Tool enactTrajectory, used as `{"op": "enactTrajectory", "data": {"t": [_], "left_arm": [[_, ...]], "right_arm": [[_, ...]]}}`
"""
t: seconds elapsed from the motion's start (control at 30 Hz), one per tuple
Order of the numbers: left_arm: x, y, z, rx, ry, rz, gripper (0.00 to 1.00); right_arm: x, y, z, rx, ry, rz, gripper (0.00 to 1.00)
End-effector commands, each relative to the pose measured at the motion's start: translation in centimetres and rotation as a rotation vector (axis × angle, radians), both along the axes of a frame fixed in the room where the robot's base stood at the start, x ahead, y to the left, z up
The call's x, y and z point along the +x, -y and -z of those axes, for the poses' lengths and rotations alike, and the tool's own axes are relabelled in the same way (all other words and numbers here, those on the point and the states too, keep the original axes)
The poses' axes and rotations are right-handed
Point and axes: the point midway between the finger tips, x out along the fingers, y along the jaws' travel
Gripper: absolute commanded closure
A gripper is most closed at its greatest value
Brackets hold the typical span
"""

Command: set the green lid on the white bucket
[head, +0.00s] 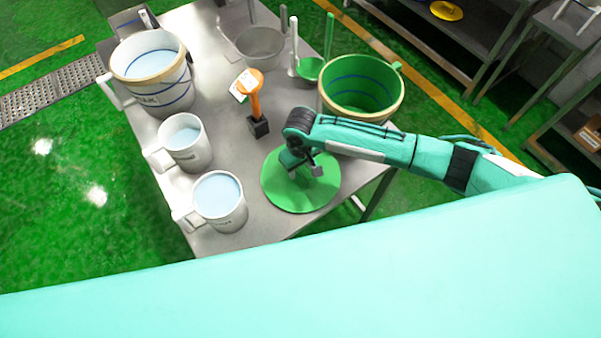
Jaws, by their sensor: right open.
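The green lid (297,200) is a flat round disc at the near right part of the metal table. My right gripper (305,168) is open above the lid, and the wrist hides part of the lid's far edge. I cannot tell whether the fingers touch it. The white bucket (152,82) stands upright at the far left of the table, with a tan rim, blue bands and pale liquid inside; its top is uncovered. My left gripper is not in view.
Two white jugs (187,143) (219,201) with pale liquid stand along the left edge. An orange-handled tool (252,98) stands mid-table. A green bucket (361,88) is behind my right arm.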

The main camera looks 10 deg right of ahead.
Motion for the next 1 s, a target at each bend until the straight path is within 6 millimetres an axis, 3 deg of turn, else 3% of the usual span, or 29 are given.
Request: {"op": "enactTrajectory", "data": {"t": [0.9, 1.0], "left_arm": [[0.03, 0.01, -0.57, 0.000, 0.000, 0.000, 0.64], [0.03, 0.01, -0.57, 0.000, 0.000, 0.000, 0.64]], "right_arm": [[0.00, -0.01, 0.47, 0.000, 0.000, -0.001, 0.55], [0.00, -0.01, 0.47, 0.000, 0.000, -0.001, 0.72]]}}
